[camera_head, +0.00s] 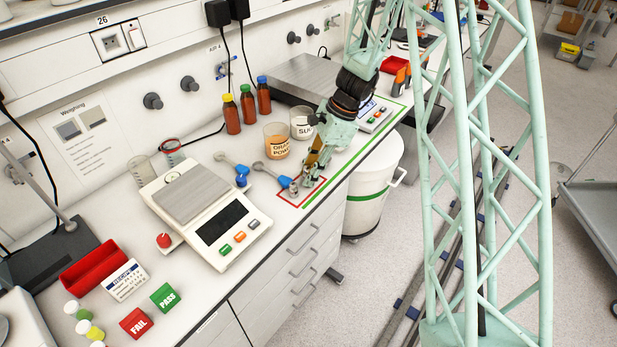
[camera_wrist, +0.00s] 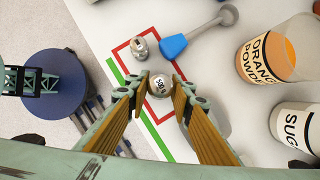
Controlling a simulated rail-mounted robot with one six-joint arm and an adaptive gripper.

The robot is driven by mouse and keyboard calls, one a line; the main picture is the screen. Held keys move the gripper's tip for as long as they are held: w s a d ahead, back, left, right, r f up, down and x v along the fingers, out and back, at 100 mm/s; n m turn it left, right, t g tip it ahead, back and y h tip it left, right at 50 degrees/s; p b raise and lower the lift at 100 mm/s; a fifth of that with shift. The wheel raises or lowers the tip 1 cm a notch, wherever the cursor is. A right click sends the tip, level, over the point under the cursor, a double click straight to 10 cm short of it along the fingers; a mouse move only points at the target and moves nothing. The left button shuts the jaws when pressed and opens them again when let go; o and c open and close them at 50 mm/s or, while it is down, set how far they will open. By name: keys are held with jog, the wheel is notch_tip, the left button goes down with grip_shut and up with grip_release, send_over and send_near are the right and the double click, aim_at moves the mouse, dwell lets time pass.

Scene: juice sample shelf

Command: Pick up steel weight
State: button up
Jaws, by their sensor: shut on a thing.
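A round steel weight (camera_wrist: 158,86) with a dark printed label sits between my fingertips in the wrist view. My gripper (camera_wrist: 161,84) is shut on it, one finger on each side. I cannot tell whether it touches the bench. A second steel weight (camera_wrist: 139,47) stands inside the red outlined square (camera_wrist: 118,49), just beyond my fingertips. In the head view my gripper (camera_head: 306,179) points down at the red square (camera_head: 289,200), and the second weight (camera_head: 293,188) shows to its left. My fingers mostly hide the held weight there.
A blue-handled scoop (camera_wrist: 174,46) lies close by the square. Orange powder (camera_head: 276,147) and sugar (camera_head: 302,131) beakers stand behind my gripper. A balance (camera_head: 225,220) is at left, with brown bottles (camera_head: 248,107) behind. A green line (camera_head: 330,182) runs along the bench's front edge.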

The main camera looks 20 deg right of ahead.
jog(key=shift+r, duration=0.1)
jog(key=shift+c, duration=0.4)
jog(key=shift+r+p, duration=0.3)
jog(key=shift+r, duration=1.4)
jog(key=s+d+r, duration=0.1)
jog(key=s+d, duration=0.7)
jog(key=s, duration=0.5)
jog(key=shift+s+r, duration=0.2)
jog(key=shift+s, duration=0.15)
jog(key=shift+d, duration=0.1)
notch_tip(320, 180, up, 16)
jog(key=n+g+h+b, duration=0.4)
jog(key=n+g, duration=0.1)
jog(key=n, duration=1.3)
send_over(307, 168)
jog(key=w, duration=0.3)
jog(key=shift+s+d+r+n+h, duration=0.1)
jog(key=shift+d+r+n+h, duration=0.1)
jog(key=shift+r+n+h, duration=0.1)
